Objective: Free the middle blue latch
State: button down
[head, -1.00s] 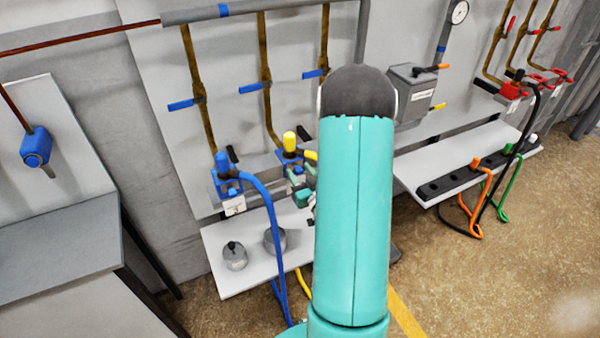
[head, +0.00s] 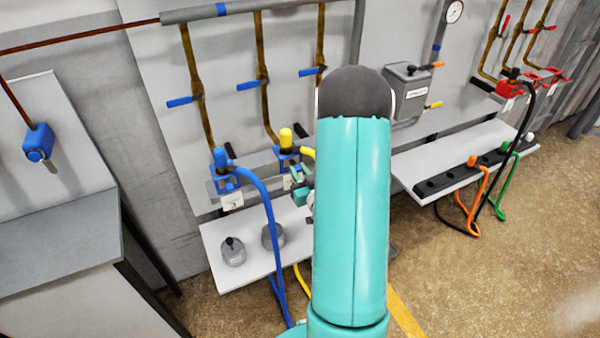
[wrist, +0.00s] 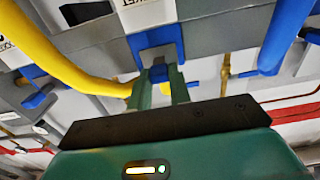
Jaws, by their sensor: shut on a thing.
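The middle station is a blue fitting (head: 287,157) with an upright yellow plug (head: 286,137) and a yellow hose, under the middle brown pipe. In the wrist view its blue bracket (wrist: 156,40) shows under the grey rail, with a white tag above it. My gripper (head: 301,182) is at the front of this fitting, partly hidden by my arm in the head view. In the wrist view the green fingers (wrist: 160,88) are shut on a small blue piece, the middle latch (wrist: 160,73), just below the bracket. Whether the latch has turned cannot be told.
The left fitting (head: 222,178) with its blue hose (head: 262,200) stands close to the left. A white shelf (head: 225,280) below carries two grey round weights (head: 232,252). The yellow hose (wrist: 60,65) runs close to my gripper's left in the wrist view.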

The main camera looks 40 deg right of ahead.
jog(key=shift+s+f, duration=0.2)
jog(key=c, duration=1.3)
grip_release()
jog(key=shift+s+r, duration=0.1)
jog(key=shift+w, duration=0.2)
